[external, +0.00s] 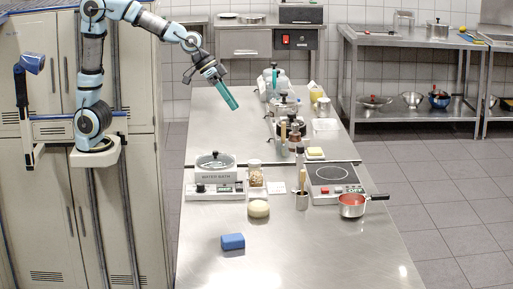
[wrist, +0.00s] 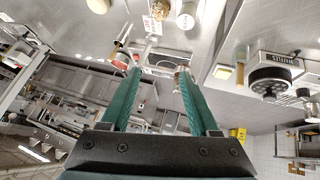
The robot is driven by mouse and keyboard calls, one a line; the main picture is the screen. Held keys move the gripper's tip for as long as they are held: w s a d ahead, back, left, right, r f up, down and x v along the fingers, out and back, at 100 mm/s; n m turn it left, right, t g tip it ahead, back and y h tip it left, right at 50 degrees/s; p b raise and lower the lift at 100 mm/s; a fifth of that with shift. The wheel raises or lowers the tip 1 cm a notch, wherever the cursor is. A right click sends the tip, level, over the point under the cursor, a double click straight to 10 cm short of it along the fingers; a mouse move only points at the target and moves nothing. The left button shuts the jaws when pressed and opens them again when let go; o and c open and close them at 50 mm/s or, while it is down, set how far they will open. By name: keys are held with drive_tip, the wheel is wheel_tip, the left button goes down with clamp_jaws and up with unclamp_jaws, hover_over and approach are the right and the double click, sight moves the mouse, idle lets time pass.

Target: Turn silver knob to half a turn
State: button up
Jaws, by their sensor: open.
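My gripper (external: 229,98) is in the air above the left side of the steel table, with its green fingers pointing down to the right. In the wrist view my gripper (wrist: 157,74) has its two fingers apart, with nothing between them. I cannot single out the silver knob with certainty. A control panel (wrist: 45,146) with small knobs shows at the lower left of the wrist view.
A blue block (external: 233,241), a round pale object (external: 258,209), a jar (external: 254,173) and a red-filled saucepan (external: 352,206) stand on the table. Bottles and pots crowd its middle. The table's near end and far left surface are mostly clear.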

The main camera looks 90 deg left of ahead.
drive_tip(key=w+d+r+n+t+y, duration=0.1)
drive_tip(key=w+d+r+t, duration=0.15)
drive_tip(key=w, duration=0.55)
drive_tip(key=w+d+r+n+t, duration=0.1)
drive_tip(key=w+d+t, duration=0.15)
drive_tip(key=w, duration=0.55)
drive_tip(key=n+t+y+p, duration=0.1)
drive_tip(key=n+t+y, duration=0.25)
drive_tip(key=y, duration=0.25)
hover_over(295, 128)
drive_tip(key=w+d, duration=0.3)
drive_tip(key=d, duration=0.2)
drive_tip(key=s+f+n+g+y+p, duration=0.1)
drive_tip(key=s+f+n+g+y, duration=0.5)
drive_tip(key=f+y, duration=0.6)
drive_tip(key=shift+n+t, duration=0.35)
drive_tip(key=p+x, duration=0.1)
drive_tip(key=x, duration=0.2)
drive_tip(key=p+x, duration=0.1)
drive_tip(key=x, duration=0.2)
drive_tip(key=p+x, duration=0.2)
drive_tip(key=x, duration=0.1)
drive_tip(key=shift+s+a+f, duration=0.1)
drive_tip(key=shift+s+a, duration=0.05)
drive_tip(key=shift+s, duration=0.15)
drive_tip(key=shift+w+a+f, duration=0.1)
drive_tip(key=shift+w+a, duration=0.2)
drive_tip(key=shift+a, duration=0.15)
clamp_jaws()
